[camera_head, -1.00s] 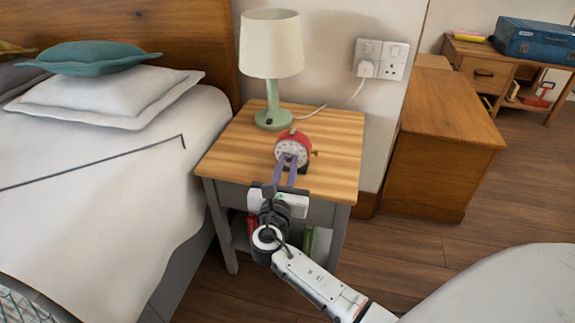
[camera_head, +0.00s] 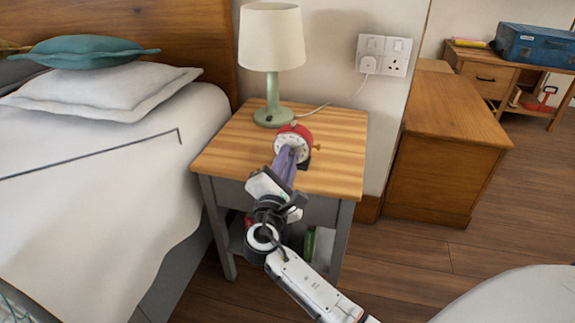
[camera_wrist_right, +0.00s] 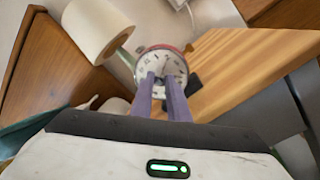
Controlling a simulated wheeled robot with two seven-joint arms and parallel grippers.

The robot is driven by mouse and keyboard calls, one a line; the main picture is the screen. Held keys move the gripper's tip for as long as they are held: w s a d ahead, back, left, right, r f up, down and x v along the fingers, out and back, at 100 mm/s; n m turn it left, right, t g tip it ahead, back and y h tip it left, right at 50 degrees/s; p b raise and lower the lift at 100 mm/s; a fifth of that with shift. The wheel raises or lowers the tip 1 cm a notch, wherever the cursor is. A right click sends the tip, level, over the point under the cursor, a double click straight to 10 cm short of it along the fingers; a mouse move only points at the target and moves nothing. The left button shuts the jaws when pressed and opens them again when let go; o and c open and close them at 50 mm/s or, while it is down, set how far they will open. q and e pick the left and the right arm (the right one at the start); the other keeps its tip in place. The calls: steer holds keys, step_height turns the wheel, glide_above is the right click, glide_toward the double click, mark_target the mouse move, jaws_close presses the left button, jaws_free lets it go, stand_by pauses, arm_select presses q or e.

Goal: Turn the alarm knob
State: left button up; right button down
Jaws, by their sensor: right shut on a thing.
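The red alarm clock (camera_head: 294,131) stands on the wooden nightstand (camera_head: 225,150), its white dial facing my arm. A small brass-coloured knob (camera_head: 317,147) sticks out at its right side. My right gripper (camera_head: 286,155) reaches to the front of the clock, with its purple fingers at the dial. In the right wrist view the clock (camera_wrist_right: 162,56) shows between and beyond the two fingertips (camera_wrist_right: 160,80). The fingers are close together, shut on the knob at the dial's middle, which they hide. The wrist is rolled. My left gripper is out of view.
A green lamp with a cream shade (camera_head: 271,38) stands behind the clock to the left. Its cord runs to the wall socket (camera_head: 382,56). The bed (camera_head: 90,190) is at the left and a wooden cabinet (camera_head: 445,150) at the right.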

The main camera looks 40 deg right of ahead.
steer(key=shift+m+b, duration=0.45)
steer(key=shift+m, duration=0.35)
steer(key=c, duration=1.7)
jaws_free()
steer(key=p+v, duration=0.1)
steer(key=v, duration=0.6)
steer(key=shift+s+a, duration=0.2)
steer(key=shift+a, duration=0.05)
